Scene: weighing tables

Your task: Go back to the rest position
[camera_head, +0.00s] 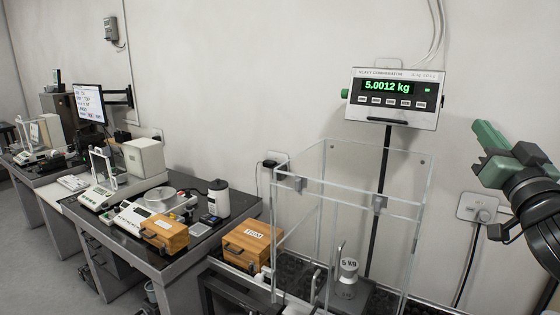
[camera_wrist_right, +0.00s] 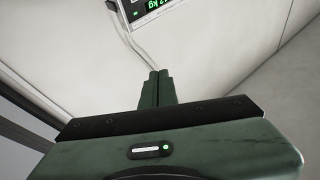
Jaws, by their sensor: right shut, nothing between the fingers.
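My right gripper (camera_head: 484,157) is green and raised at the right side of the head view, in front of the bare wall. Its fingers are together and empty. In the right wrist view the closed fingers (camera_wrist_right: 157,88) point toward the wall, below the display. My left gripper is in neither view. A metal 5 kg weight (camera_head: 348,270) stands inside the clear glass enclosure (camera_head: 330,188), apart from my right gripper. The comparator display (camera_head: 394,96) above reads 5.0012 kg; part of it also shows in the right wrist view (camera_wrist_right: 148,8).
A wall outlet (camera_head: 479,208) with a cable is below my right gripper. A wooden TRIM box (camera_head: 253,243) sits left of the enclosure. The dark table (camera_head: 226,222) at left holds balances, another wooden box (camera_head: 164,233) and a white container (camera_head: 219,198).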

